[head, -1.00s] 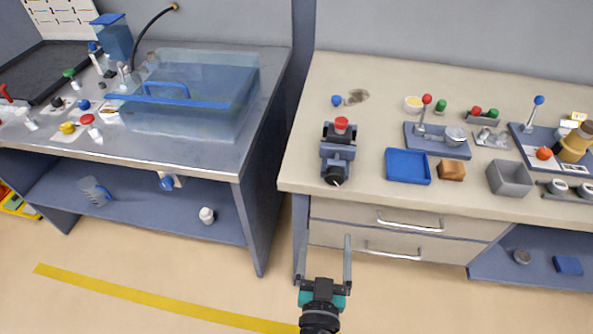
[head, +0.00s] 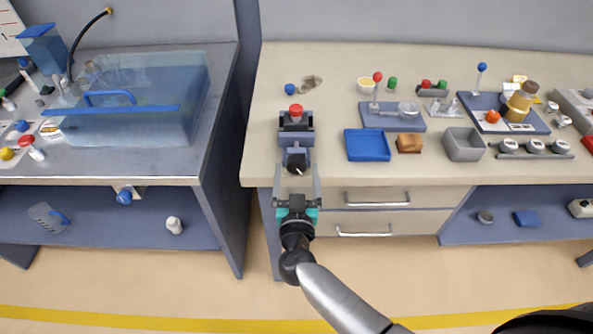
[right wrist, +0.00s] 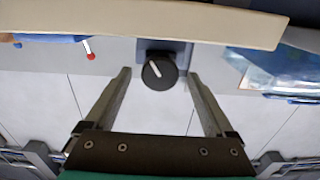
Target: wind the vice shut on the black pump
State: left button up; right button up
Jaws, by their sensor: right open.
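The blue-grey vice (head: 296,142) stands at the left front of the beige workbench. A red-capped part (head: 295,110) sits at its jaws, with dark surfaces around it; how tightly it is held cannot be told. The vice's round black knob (head: 296,163) faces the front edge and shows a white mark in the right wrist view (right wrist: 159,70). My right gripper (head: 296,170) is open and empty in front of the vice. Its fingers point at the knob, one on each side, with a gap on both sides. My left gripper is out of view.
A blue tray (head: 367,145), a brown block (head: 409,143) and a grey bin (head: 463,144) stand right of the vice. A blue ball (head: 290,89) lies behind it. Drawer handles (head: 377,198) project below the bench edge. A clear tank (head: 135,105) stands on the left bench.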

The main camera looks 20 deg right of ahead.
jog(key=shift+w+d, duration=0.2)
jog(key=shift+w, duration=0.4)
jog(key=c, duration=1.4)
jog(key=shift+m, duration=0.7)
jog(key=o, duration=1.4)
